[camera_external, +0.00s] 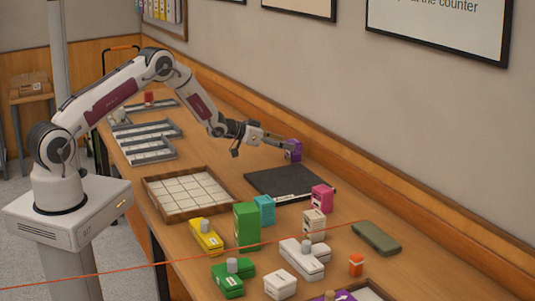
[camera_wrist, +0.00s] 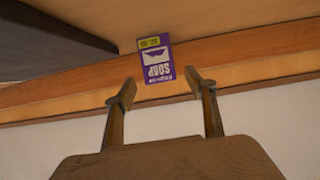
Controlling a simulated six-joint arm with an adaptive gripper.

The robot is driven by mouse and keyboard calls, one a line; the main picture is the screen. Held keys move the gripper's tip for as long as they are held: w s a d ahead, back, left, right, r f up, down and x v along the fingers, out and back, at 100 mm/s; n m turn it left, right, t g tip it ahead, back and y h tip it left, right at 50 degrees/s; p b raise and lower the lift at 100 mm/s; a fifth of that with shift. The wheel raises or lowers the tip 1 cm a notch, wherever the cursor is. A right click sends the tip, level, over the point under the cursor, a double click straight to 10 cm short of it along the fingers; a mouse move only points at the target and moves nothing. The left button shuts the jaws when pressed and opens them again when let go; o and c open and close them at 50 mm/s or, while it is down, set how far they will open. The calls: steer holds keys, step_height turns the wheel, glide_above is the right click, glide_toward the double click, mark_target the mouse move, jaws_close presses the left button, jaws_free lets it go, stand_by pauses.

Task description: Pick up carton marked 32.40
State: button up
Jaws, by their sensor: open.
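A purple carton (camera_wrist: 157,62) with the word SOAP, upside down in the wrist view, has a small yellow label at its far end. The label's figures are too small to read surely. In the external view the purple carton (camera_external: 294,151) stands at the back of the table, by the wooden wall trim. My gripper (camera_wrist: 161,86) is open and empty. In the wrist view the carton lies just beyond and between the fingertips. In the external view my gripper (camera_external: 284,144) is right beside the carton; whether they touch cannot be told.
A dark flat slab (camera_external: 268,182) lies in front of the carton. A wooden-rimmed grid tray (camera_external: 152,196) sits nearer my base. A pink carton (camera_external: 321,197), a green carton (camera_external: 247,228) and several other items stand toward the front. The wall runs close behind the carton.

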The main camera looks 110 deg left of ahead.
steer(key=shift+a, duration=0.1)
steer(key=shift+x, duration=2.5)
steer(key=shift+f, duration=0.15)
steer(key=c, duration=1.3)
